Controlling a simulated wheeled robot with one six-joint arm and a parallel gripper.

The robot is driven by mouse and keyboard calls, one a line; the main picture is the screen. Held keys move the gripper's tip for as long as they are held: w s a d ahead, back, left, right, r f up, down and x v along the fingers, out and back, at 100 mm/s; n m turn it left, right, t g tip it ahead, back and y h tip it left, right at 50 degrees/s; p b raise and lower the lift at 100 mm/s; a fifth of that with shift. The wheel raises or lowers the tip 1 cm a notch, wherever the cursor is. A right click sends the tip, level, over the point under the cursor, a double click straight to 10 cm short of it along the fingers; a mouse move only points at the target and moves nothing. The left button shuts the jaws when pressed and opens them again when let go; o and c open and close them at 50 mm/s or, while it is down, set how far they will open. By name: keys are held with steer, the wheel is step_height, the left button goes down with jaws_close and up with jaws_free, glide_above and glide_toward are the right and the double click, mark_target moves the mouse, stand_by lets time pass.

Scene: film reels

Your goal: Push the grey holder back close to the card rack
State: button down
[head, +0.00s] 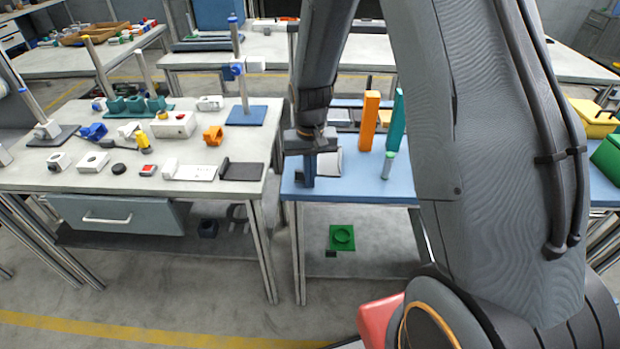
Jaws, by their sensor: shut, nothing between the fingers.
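My gripper (309,180) is shut and empty, pointing down at the left end of the blue tabletop (349,188). A pale grey-white piece (334,162), perhaps the grey holder, stands just right of and behind my fingers, partly hidden by them. I cannot tell whether they touch. Behind it are a low light-coloured piece (340,117) and dark strips, partly hidden by my arm. I cannot clearly make out which thing is the card rack.
An upright orange block (369,120), a teal bar (396,120) and a light green cylinder (388,166) stand right of the grey piece. My arm covers much of the right side. A cluttered white table (110,180) lies left, across a narrow gap.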

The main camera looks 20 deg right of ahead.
mark_target(320, 159)
steer(key=w, duration=0.2)
steer(key=w+b, duration=0.1)
steer(key=w, duration=0.2)
steer(key=w+d+b, duration=0.1)
steer(key=w, duration=0.2)
steer(key=shift+w, duration=0.15)
steer(key=shift+w+d, duration=0.1)
steer(key=shift+w, duration=0.2)
steer(key=shift+s, duration=0.1)
